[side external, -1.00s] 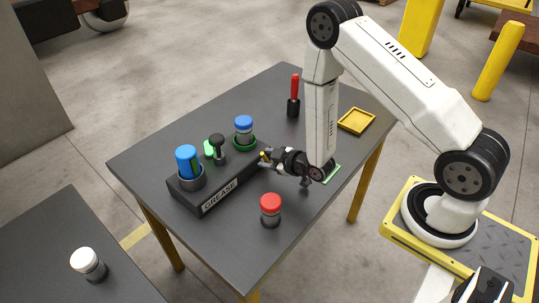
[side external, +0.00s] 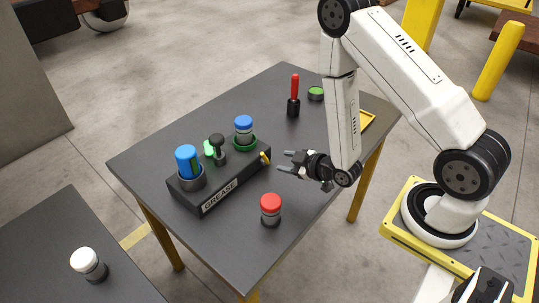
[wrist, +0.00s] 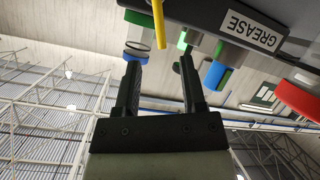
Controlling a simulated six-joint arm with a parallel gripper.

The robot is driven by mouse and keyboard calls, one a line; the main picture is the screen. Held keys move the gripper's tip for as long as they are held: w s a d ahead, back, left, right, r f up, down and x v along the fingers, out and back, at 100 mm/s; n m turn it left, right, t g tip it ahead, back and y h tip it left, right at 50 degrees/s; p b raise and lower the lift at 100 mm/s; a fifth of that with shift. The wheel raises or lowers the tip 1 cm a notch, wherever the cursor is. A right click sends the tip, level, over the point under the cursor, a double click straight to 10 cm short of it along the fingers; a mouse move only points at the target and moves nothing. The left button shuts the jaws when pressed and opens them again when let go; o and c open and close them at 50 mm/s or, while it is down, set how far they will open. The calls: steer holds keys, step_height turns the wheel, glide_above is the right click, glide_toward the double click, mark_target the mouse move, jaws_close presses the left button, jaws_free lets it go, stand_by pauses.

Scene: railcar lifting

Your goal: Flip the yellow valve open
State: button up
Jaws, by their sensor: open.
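The yellow valve (side external: 265,158) is a small lever on the right end of the black block labelled GREASE (side external: 222,191). In the wrist view the yellow valve (wrist: 158,24) shows as a thin bar beside the block (wrist: 252,28), beyond the fingertips. My gripper (side external: 286,161) is just right of the valve, with its fingers pointing at it. The fingers are apart with a gap between them and the lever. My gripper (wrist: 160,62) is open and empty in the wrist view.
The block carries a blue cylinder (side external: 187,160), a dark-topped lever (side external: 217,146) and a blue-capped jar (side external: 243,128). A red-capped jar (side external: 270,209) stands in front. A red-handled tool (side external: 294,92), a green-topped disc (side external: 316,93) and a yellow tray (side external: 368,121) are behind.

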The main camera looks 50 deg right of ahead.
jaws_close()
steer(key=n, duration=0.2)
steer(key=s+f+n+y, duration=0.1)
steer(key=n, duration=0.1)
steer(key=shift+f+n, duration=0.1)
steer(key=shift+n, duration=0.3)
steer(key=n, duration=0.1)
steer(key=s+n+y, duration=0.1)
steer(key=n, duration=0.1)
steer(key=f+n, duration=0.1)
steer(key=n, duration=0.1)
steer(key=shift+s+a+t, duration=0.25)
steer(key=shift+s+t, duration=0.05)
steer(key=n, duration=0.2)
steer(key=s+n+y, duration=0.1)
steer(key=n, duration=0.2)
steer(key=shift+s+a+f+n+t+y, duration=0.2)
steer(key=shift+s+f+n+t+y, duration=0.1)
steer(key=shift+s+f, duration=0.1)
steer(key=n, duration=0.1)
steer(key=s+n, duration=0.1)
steer(key=n, duration=0.1)
steer(key=s+n+y, duration=0.1)
steer(key=n, duration=0.1)
steer(key=shift+a+t, duration=0.25)
steer(key=shift+t, duration=0.15)
